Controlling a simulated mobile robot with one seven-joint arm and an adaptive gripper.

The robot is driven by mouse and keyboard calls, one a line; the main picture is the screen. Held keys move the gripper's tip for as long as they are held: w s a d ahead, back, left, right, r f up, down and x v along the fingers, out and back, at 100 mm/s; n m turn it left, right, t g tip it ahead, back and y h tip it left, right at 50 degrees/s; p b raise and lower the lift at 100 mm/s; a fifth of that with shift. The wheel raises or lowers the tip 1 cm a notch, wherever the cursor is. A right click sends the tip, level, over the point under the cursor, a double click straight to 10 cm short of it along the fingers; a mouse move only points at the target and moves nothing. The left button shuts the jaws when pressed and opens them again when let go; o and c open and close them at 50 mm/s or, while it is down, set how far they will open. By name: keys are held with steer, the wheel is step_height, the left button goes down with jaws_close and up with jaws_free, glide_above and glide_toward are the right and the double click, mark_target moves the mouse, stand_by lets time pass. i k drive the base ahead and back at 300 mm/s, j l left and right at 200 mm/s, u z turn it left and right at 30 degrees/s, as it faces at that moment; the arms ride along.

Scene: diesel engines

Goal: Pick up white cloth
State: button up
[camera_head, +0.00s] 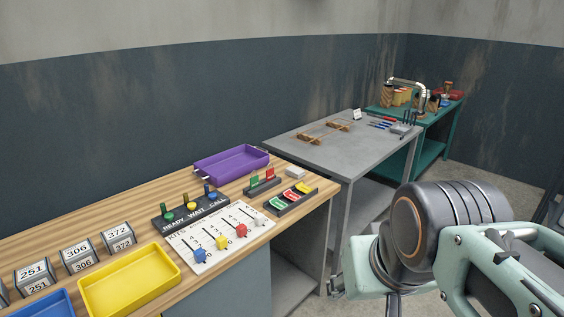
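A small white folded piece (295,173), which looks like the white cloth, lies on the wooden bench (185,194) near its far right corner. My arm fills the lower right of the view, in front of and to the right of the bench, well apart from the cloth. Only a few dark parts near my gripper (338,287) show at the arm's left edge. Its fingers cannot be made out, nor whether they hold anything.
The bench also holds a purple tray (231,165), a yellow tray (129,283), a white slider board (220,237), a black switch panel (190,212), tag holders (288,199) and number blocks (79,257). A grey table (345,150) and a green bench (431,150) stand behind.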

mark_target(294, 172)
steer(key=z, duration=2.95)
steer(key=u, duration=2.9)
steer(key=i+l+u, duration=0.15)
steer(key=i, duration=0.2)
